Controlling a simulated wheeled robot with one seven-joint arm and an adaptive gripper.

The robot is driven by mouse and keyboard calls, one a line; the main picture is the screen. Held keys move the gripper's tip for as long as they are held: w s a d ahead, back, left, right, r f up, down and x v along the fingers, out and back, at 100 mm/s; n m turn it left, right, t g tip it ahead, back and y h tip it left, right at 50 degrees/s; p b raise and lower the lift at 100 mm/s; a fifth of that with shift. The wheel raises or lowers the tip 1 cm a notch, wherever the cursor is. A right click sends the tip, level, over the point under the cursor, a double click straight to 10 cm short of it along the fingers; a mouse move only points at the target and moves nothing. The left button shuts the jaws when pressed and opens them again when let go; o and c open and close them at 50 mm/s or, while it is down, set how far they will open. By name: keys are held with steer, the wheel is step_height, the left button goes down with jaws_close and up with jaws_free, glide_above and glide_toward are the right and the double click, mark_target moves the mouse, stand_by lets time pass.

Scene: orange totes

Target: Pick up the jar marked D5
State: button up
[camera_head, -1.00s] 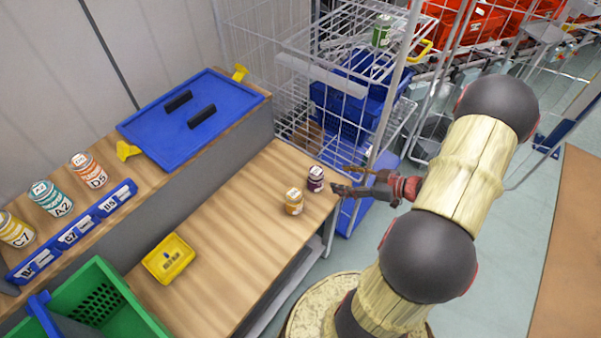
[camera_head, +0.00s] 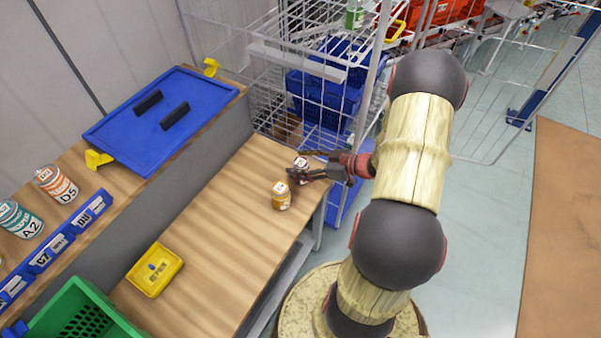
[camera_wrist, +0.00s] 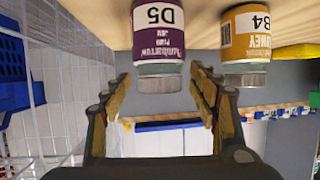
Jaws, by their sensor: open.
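A small jar with a purple label marked D5 (camera_wrist: 158,45) stands on the wooden table near its far right corner, where it shows partly hidden by my gripper (camera_head: 301,163). The wrist picture appears upside down. There, my gripper (camera_wrist: 161,88) is open and empty, with one finger on each side of the jar's lower end in the picture. I cannot tell how deep between the fingers the jar is. Another jar marked D5, with an orange label (camera_head: 57,184), stands on the raised shelf at the left.
A yellow jar marked B4 (camera_wrist: 250,40) stands close beside the purple jar. A yellow tray (camera_head: 155,270) lies on the table (camera_head: 215,230). A wire cage (camera_head: 235,70) stands behind.

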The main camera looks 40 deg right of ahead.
steer(key=shift+c, duration=0.2)
steer(key=c, duration=1.5)
jaws_close()
